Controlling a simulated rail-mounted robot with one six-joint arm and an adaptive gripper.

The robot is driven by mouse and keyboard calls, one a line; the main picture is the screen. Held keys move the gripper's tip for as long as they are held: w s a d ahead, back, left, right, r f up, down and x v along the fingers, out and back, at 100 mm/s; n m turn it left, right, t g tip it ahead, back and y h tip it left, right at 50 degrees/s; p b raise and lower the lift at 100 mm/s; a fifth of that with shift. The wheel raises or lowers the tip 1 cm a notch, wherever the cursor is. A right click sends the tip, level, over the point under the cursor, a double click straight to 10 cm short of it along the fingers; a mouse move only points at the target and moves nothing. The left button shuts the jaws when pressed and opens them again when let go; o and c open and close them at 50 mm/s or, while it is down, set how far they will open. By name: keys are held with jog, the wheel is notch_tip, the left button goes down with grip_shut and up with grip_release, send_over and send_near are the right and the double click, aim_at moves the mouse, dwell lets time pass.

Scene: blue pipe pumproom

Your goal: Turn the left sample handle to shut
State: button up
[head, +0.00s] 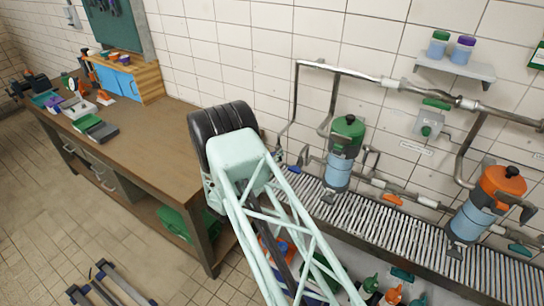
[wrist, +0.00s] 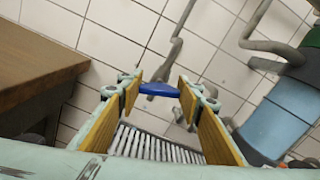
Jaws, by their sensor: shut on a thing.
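The left sample handle, a small blue lever (wrist: 158,89), lies crosswise between the tips of my gripper (wrist: 160,88) in the wrist view. The yellow-padded fingers are shut on its two ends. In the head view a bit of the blue handle (head: 295,169) shows just right of my arm, low on the wall pipe at the back edge of the slatted grating. My arm hides the gripper itself in the head view. A grey bent pipe (wrist: 172,58) rises above the handle.
A blue filter housing with a green top (head: 343,150) stands close right of the handle; an orange-topped one (head: 486,200) stands farther right. The wooden workbench (head: 150,140) is on the left. The slatted grating (head: 400,225) runs below the pipes.

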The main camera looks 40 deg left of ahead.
jog(key=shift+d+f+m+b, duration=0.15)
jog(key=shift+m+b, duration=1.45)
jog(key=shift+b, duration=0.85)
jog(key=shift+m+b, duration=0.4)
jog(key=shift+b, duration=0.05)
jog(key=o, duration=0.9)
jog(key=shift+s+d, duration=0.25)
jog(key=shift+s, duration=1.7)
jog(key=shift+s+d, duration=0.25)
jog(key=shift+s, duration=1.75)
jog(key=shift+s+d, duration=0.25)
jog(key=shift+s, duration=1.7)
